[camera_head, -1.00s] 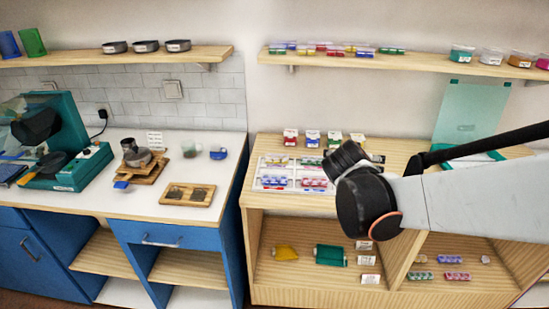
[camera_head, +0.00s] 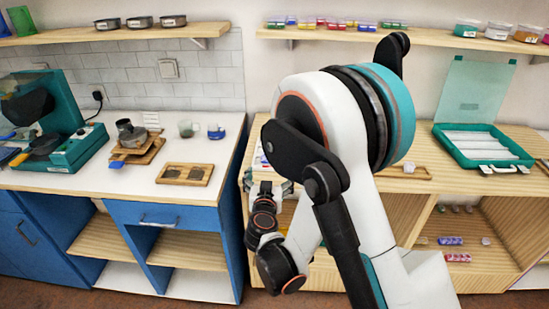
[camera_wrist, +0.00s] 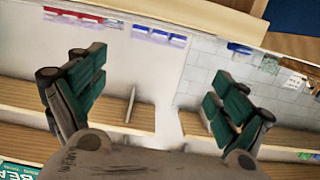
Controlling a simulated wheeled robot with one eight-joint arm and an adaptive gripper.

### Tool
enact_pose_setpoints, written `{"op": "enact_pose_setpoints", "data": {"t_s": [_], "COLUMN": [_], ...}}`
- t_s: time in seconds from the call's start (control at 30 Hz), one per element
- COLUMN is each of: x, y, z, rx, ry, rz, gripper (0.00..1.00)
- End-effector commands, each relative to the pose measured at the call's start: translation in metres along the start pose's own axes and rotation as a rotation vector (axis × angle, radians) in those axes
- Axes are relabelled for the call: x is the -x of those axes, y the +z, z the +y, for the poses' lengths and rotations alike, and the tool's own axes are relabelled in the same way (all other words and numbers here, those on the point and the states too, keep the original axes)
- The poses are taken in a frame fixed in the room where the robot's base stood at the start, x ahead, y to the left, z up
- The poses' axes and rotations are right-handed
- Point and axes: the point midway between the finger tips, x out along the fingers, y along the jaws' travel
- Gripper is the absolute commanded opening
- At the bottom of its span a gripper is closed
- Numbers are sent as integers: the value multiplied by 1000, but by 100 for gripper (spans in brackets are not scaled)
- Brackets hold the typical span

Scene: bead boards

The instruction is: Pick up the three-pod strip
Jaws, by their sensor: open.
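My gripper shows in the wrist view (camera_wrist: 152,100) with its two teal-padded fingers wide apart and nothing between them. I cannot tell which strip is the three-pod one. A blue-purple strip (camera_head: 450,240) and a pink strip (camera_head: 458,257) lie in the bench's lower right compartment, their pods too small to count.
An open teal case (camera_head: 485,145) stands on the bench at right. A wall shelf (camera_head: 390,35) with small coloured boxes runs above.

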Motion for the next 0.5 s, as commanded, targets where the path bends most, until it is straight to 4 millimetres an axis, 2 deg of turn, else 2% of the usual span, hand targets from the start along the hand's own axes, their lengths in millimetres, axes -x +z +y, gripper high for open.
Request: {"op": "enact_pose_setpoints", "data": {"t_s": [0.07, 0.3, 0.5], "x": [-13, -56, -69], "y": [-4, 1, 0], "z": [2, 2, 2], "rx": [0, 0, 0], "ry": [4, 3, 2], "rz": [0, -1, -1], "gripper": [92, 92, 92]}}
